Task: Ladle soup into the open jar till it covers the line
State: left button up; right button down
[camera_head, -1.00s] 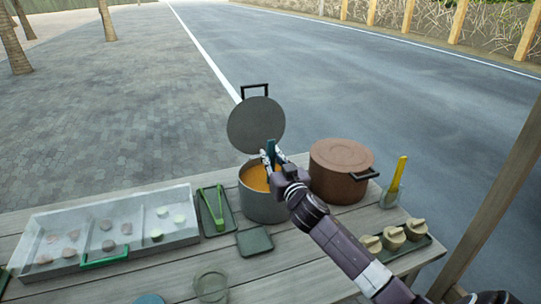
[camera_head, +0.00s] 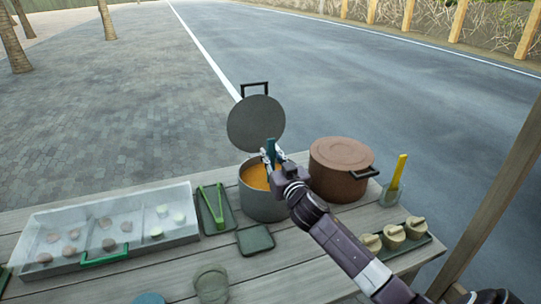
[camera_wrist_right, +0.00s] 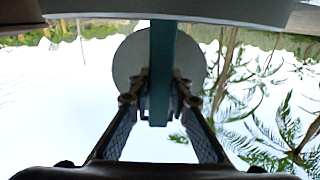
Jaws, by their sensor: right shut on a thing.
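A grey pot (camera_head: 263,205) holds orange soup (camera_head: 254,177), and its round lid (camera_head: 256,123) stands raised behind the opening. My right gripper (camera_head: 270,156) is over the right part of the pot's mouth. It is shut on the teal ladle handle (camera_head: 271,149), which also shows between the fingers in the right wrist view (camera_wrist_right: 162,70). The ladle's bowl is hidden. A clear open jar (camera_head: 211,284) stands near the table's front edge, left of the pot; no line on it can be made out. My left gripper is not in view.
A brown lidded pot (camera_head: 340,171) stands right of the soup pot. A sectioned tray (camera_head: 60,225), green tongs (camera_head: 211,207) and a dark square mat (camera_head: 255,240) lie left and in front.

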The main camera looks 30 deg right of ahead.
jog(key=shift+r, duration=0.2)
notch_tip(320, 180, up, 10)
jog(key=p, duration=1)
jog(key=shift+r, duration=0.25)
jog(key=shift+f, duration=0.1)
